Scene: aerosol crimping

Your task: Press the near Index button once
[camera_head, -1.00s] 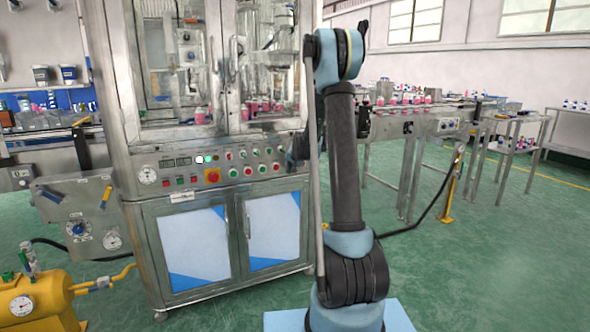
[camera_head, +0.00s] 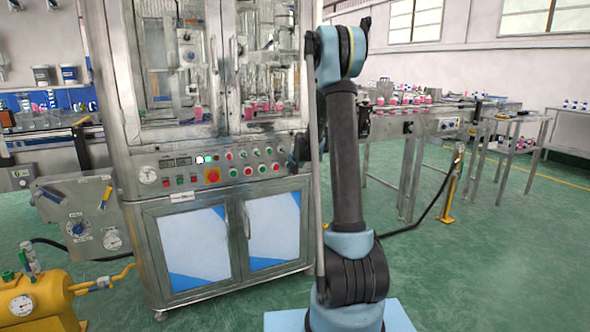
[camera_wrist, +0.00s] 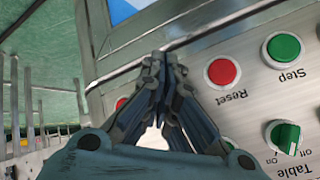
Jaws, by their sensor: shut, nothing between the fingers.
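The control panel (camera_head: 228,172) of the steel machine carries rows of coloured buttons. In the wrist view the panel (camera_wrist: 209,112) appears upside down, with a red button (camera_wrist: 222,71) labelled Reset, a green button (camera_wrist: 283,47) labelled Step and a green Table knob (camera_wrist: 285,136). Another red button (camera_wrist: 121,103) is partly hidden behind my fingers. No Index label is readable; my gripper covers part of the panel. My gripper (camera_wrist: 158,62) is shut and empty, its tips over the panel left of Reset. In the head view my gripper (camera_head: 294,163) is at the panel's right end; contact cannot be told.
Glass doors (camera_head: 180,75) are above the panel and cabinet doors (camera_head: 190,248) below. A yellow tank (camera_head: 35,303) with a gauge stands at lower left. A conveyor (camera_head: 420,118) with pink bottles runs at right. Green floor is open in front.

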